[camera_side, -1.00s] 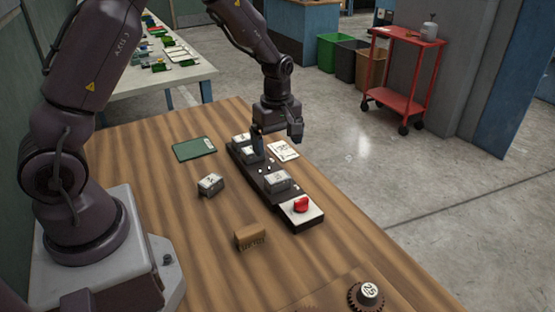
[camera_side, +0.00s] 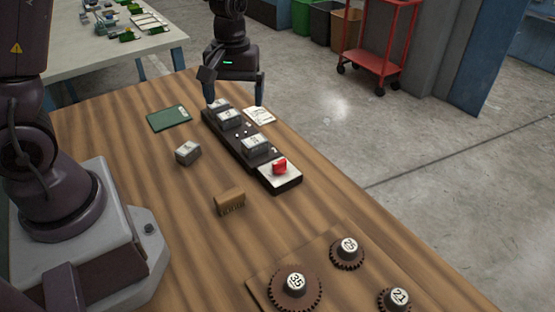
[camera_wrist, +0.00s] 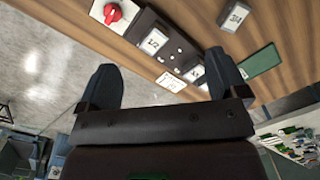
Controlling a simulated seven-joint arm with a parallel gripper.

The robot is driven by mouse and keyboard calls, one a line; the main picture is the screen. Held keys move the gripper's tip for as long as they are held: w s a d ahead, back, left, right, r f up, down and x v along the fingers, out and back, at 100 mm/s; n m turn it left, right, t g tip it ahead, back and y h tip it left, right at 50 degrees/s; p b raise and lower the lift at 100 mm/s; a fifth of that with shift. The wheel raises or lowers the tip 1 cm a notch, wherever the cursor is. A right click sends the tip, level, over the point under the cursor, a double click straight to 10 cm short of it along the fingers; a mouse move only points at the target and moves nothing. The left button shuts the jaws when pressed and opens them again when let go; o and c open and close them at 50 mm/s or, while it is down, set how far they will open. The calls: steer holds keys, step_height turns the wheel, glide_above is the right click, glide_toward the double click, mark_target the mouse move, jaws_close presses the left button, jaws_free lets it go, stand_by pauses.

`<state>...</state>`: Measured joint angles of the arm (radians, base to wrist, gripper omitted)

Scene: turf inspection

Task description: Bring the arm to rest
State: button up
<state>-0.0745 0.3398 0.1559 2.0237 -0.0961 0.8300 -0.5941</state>
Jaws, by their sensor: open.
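My gripper (camera_side: 236,94) is open and empty, above the far end of a dark rail on the wooden table (camera_side: 130,150). Its two dark fingers stand wide apart with nothing between them, as the wrist view also shows (camera_wrist: 160,66). The rail (camera_side: 240,150) carries several grey labelled blocks, one of them here (camera_side: 256,145). A red knob (camera_side: 279,166) on a white plate is at its near end. In the side view a finger overlaps the far block; I cannot tell the exact gap. My upper arm is cut off by the frame's top.
A red cart (camera_side: 382,50) stands beyond the table.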

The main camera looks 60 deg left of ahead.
steer(key=s+d+r+m+t, duration=0.3)
steer(key=s+r+m, duration=0.2)
steer(key=s+r, duration=0.2)
steer(key=s+d+r+m+t, duration=0.3)
steer(key=s+d+r+m, duration=0.1)
steer(key=s+r, duration=0.3)
steer(key=shift+s+r+m, duration=0.25)
steer(key=shift+r+m, duration=0.3)
steer(key=shift+m, duration=0.05)
